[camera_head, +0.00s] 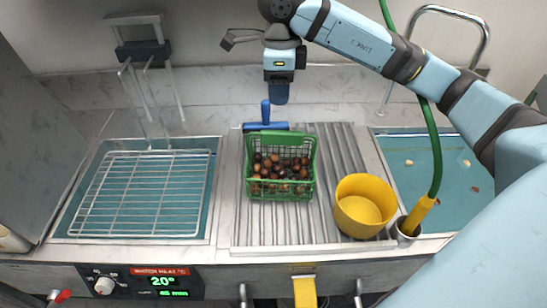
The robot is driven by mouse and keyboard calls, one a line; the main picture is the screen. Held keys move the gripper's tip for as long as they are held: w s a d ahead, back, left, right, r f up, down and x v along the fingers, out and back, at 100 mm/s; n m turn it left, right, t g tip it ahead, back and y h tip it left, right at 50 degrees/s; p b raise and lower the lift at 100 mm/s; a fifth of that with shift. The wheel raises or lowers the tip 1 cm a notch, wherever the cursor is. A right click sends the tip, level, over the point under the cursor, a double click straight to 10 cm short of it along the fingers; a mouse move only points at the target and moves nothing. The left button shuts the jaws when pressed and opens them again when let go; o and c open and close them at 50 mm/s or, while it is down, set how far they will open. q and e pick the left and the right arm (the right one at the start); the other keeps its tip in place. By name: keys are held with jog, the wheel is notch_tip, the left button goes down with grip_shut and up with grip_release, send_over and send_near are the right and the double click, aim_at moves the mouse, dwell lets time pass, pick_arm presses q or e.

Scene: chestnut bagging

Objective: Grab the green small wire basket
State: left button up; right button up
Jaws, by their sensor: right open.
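The small green wire basket (281,187) sits upright on the grey ribbed draining surface in the middle of the camera_head view. It holds several brown chestnuts (280,168), and a raised green panel stands along its back side. My right gripper (279,98) points down behind and above the basket, apart from it. It is open, with nothing seen between its fingers; the gap is hard to see from this angle. My left gripper is not in view.
A wire rack (140,190) covers the left basin; the right basin (440,200) holds water with small bits.

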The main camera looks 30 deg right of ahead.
send_over(282, 131)
notch_tip(282, 131, down, 6)
jog(key=shift+a+f, duration=0.15)
jog(key=shift+w+f, duration=0.15)
jog(key=shift+f, duration=0.45)
notch_tip(282, 131, down, 5)
jog(key=shift+f+p, duration=0.1)
jog(key=shift+p, duration=0.35)
jog(key=shift+s, duration=0.2)
grip_shut()
dwell(0.4)
